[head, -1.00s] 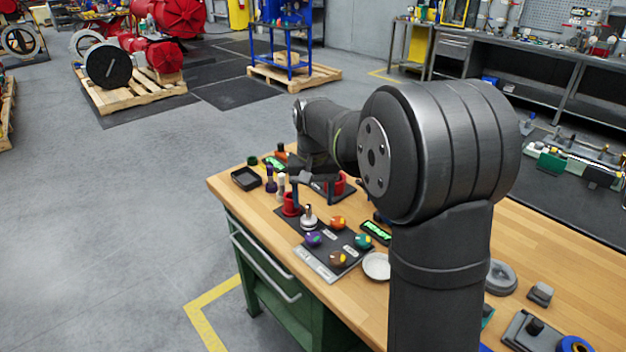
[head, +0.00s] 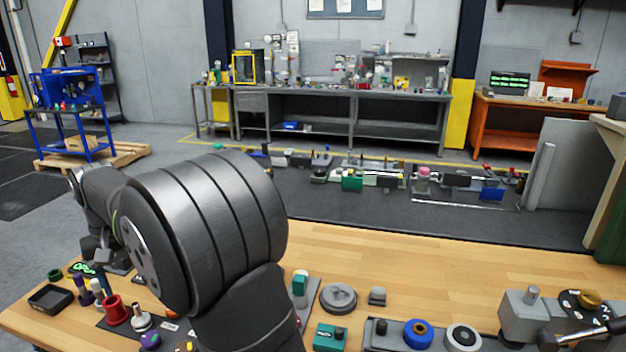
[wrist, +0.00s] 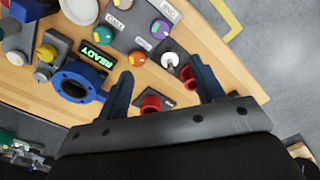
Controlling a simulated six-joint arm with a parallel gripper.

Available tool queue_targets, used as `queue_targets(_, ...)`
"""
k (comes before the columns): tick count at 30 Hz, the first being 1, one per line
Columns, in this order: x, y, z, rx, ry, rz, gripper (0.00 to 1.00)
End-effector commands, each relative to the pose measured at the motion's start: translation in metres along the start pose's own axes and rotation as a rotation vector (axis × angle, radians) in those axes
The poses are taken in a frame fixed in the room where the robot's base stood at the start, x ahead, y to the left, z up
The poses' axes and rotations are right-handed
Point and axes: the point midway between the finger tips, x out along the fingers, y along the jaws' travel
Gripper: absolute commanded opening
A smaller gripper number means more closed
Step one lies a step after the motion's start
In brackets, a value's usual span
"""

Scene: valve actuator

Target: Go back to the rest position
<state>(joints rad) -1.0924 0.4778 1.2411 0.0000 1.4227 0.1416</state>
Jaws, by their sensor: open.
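My gripper (wrist: 163,80) is open in the wrist view, its two dark fingers apart above the wooden bench. One red part (wrist: 150,103) shows between the fingers, and another red part (wrist: 186,76) shows beside the right finger; neither looks gripped. A blue flanged ring (wrist: 77,82) lies left of the left finger, near a lit green READY display (wrist: 97,54). In the head view my gripper (head: 113,262) is small at the left, over the bench's left end, and its fingers are hard to make out. My arm hides part of the bench.
A red cup-like part (head: 116,310), a black tray (head: 50,299) and several small knobs stand on the bench's left. A grey round part (head: 338,298), a teal block (head: 329,337) and a grey valve assembly (head: 530,313) stand right of my arm. The bench's back right is clear.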

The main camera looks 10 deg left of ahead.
Motion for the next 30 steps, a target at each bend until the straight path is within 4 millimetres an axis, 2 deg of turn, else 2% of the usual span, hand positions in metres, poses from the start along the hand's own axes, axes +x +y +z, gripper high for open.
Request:
queue_targets(5,0.010,0.000,0.000,0.000,-0.001,0.000,0.62)
queue_targets(8,0.024,0.000,0.000,0.000,-0.003,0.000,0.62)
queue_targets(24,0.131,0.000,0.001,0.000,-0.004,0.001,0.62)
queue_targets(30,0.160,0.000,0.000,0.000,-0.002,0.000,0.62)
